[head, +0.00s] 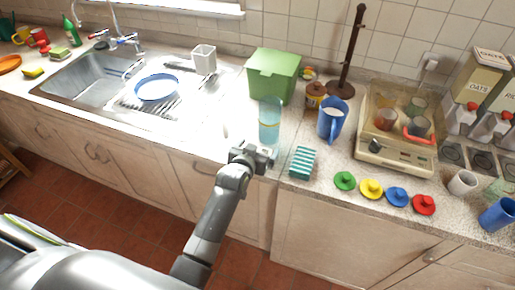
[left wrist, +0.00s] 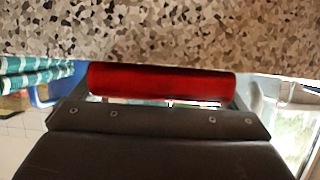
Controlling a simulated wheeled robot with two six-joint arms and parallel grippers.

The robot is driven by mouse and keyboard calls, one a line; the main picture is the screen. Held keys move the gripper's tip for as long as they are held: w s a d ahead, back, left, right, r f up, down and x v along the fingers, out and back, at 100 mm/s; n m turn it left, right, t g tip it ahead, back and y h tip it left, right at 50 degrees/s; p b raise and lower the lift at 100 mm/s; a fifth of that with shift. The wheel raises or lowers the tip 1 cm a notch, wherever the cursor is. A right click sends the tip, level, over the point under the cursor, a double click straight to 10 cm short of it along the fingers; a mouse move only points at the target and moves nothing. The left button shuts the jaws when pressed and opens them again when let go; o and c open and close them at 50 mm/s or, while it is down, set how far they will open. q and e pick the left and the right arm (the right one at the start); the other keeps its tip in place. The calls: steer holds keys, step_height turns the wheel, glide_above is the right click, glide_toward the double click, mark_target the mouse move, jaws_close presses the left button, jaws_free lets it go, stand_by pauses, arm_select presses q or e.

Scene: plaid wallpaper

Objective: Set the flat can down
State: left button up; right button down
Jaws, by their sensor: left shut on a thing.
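In the head view the can is hidden by the gripper. My right gripper is not in view.
A clear blue tumbler (head: 269,120) stands just behind the gripper. A blue pitcher (head: 332,118) and a green box (head: 272,75) stand farther back. Several coloured lids, one green (head: 344,180), lie to the right.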

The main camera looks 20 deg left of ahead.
arm_select(q)
steer(key=o, duration=0.7)
steer(key=shift+r, duration=0.1)
steer(key=v, duration=1.2)
steer(key=shift+b, duration=0.45)
steer(key=s+a+f+g, duration=0.1)
steer(key=s+f+g, duration=0.3)
steer(key=f, duration=1)
steer(key=s+a+f+g, duration=0.15)
steer(key=s+f, duration=0.35)
steer(key=f, duration=1)
steer(key=s+a+f+g, duration=0.2)
steer(key=s+f, duration=0.4)
steer(key=s, duration=0.4)
steer(key=s+a+f+g+y, duration=0.1)
steer(key=s+a+f, duration=0.3)
steer(key=s, duration=0.7)
steer(key=s+a+f+n+g, duration=0.1)
steer(key=s+a+f+g, duration=0.2)
steer(key=s+f, duration=0.5)
steer(key=s+g, duration=0.1)
steer(key=s, duration=0.2)
steer(key=shift+f, duration=0.3)
